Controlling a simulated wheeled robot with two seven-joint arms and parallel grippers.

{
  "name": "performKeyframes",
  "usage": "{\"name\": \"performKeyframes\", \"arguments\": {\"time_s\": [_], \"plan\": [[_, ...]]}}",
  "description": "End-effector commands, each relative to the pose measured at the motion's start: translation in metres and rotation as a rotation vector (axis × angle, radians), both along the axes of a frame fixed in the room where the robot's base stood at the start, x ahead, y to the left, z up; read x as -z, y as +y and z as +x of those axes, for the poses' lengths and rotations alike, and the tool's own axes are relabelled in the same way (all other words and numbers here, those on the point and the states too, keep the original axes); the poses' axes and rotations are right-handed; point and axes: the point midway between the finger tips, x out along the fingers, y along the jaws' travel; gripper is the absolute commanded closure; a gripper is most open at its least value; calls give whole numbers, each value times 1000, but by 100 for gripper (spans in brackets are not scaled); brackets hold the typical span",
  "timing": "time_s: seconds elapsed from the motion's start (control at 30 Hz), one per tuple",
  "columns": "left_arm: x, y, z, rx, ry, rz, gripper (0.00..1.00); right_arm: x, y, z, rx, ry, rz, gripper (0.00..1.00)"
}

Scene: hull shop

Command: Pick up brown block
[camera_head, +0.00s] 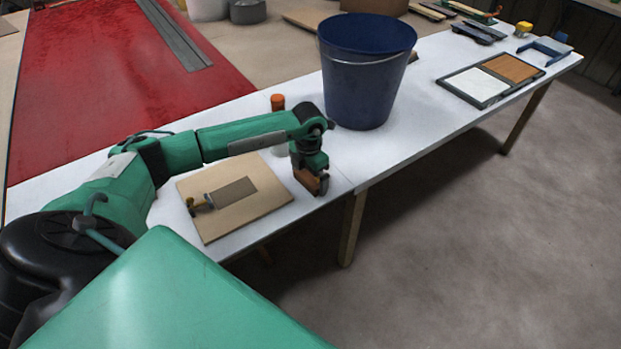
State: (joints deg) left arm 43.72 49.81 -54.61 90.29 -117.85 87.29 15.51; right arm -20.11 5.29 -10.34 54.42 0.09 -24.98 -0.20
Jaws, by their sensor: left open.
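A brown block (305,179) is at the near edge of the white table, just left of the blue bucket. My left gripper (314,184) points down right at the block, with its fingers around or just beside it. The fingers are open and partly hide the block. I cannot tell whether they touch it. My right gripper is not in view.
A wooden board (218,214) with a brown patch and small fittings lies left of the gripper. A large blue bucket (361,88) and an orange-capped item (278,102) stand behind it. A framed white-and-brown panel (477,84) lies farther right. The table between bucket and panel is clear.

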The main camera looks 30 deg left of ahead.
Motion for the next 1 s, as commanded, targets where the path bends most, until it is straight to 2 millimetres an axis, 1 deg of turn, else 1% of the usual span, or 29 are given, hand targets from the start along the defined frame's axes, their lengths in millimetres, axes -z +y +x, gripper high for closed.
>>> {"name": "performKeyframes", "arguments": {"time_s": [0.1, 0.13, 0.17, 0.2, 0.3, 0.57, 0.73, 0.87, 0.97, 1.0], "plan": [[0, 0, 0, 0, 0, 0, 0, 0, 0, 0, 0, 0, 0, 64], [0, 0, 0, 0, 0, 0, 4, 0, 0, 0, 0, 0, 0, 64], [0, 0, 0, 0, 0, 0, 10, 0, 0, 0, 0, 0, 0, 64], [0, 0, 0, 0, 0, 0, 18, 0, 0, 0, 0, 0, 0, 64], [0, 0, 0, 0, 0, 0, 34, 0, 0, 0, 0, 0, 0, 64], [-1, 0, 0, 0, -1, 0, 35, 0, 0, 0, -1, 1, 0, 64], [-11, 0, 1, 0, -3, -1, 35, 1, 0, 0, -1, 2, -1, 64], [-30, 1, 1, 0, -5, 0, 35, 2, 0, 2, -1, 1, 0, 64], [-53, 0, 2, 0, -6, 0, 35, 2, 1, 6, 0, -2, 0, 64], [-63, 0, 1, 1, -6, 0, 35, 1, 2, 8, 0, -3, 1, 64]]}}
